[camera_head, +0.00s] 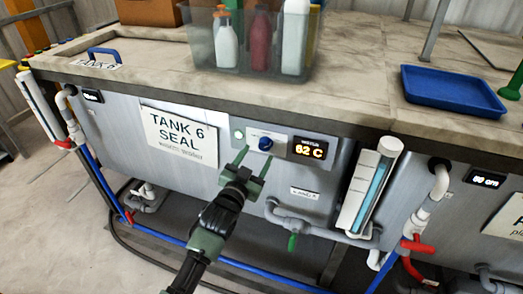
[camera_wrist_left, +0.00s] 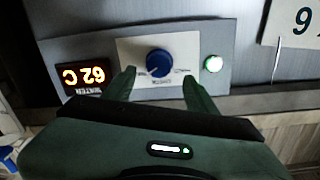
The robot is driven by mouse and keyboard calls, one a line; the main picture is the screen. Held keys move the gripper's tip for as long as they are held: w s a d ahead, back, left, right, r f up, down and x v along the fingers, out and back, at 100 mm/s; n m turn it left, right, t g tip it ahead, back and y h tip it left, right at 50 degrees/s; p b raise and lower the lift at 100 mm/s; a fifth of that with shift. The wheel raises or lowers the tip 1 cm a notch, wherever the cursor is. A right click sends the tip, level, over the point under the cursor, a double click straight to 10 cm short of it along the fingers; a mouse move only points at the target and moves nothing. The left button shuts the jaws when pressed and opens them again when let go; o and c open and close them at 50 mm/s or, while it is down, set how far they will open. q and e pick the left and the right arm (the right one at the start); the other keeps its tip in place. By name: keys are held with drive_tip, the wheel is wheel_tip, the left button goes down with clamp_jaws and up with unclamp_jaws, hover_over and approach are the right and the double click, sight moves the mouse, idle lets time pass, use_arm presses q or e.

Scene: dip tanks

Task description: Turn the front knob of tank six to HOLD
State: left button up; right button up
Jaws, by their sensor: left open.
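Tank six's front panel carries the sign "TANK 6 SEAL" (camera_head: 180,138). Right of the sign is a blue round knob (camera_head: 265,143) on a pale plate, between a round light (camera_head: 239,134) and a lit display reading 62 C (camera_head: 308,149). My left gripper (camera_head: 251,163) is open just below and in front of the knob. In the left wrist view the knob (camera_wrist_left: 159,63) lies between and beyond the open fingertips (camera_wrist_left: 158,80), apart from them. The plate's small lettering is too blurred to read, so the knob's setting cannot be told. My right gripper is not in view.
A clear bin of bottles (camera_head: 252,62) stands on the counter above the knob. A blue tray (camera_head: 453,91) lies to the right.

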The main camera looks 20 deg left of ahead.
sight(264, 146)
use_arm(q)
drive_tip(key=w, duration=0.3)
drive_tip(key=shift+w+d, duration=0.2)
drive_tip(key=shift+w, duration=0.5)
clamp_jaws()
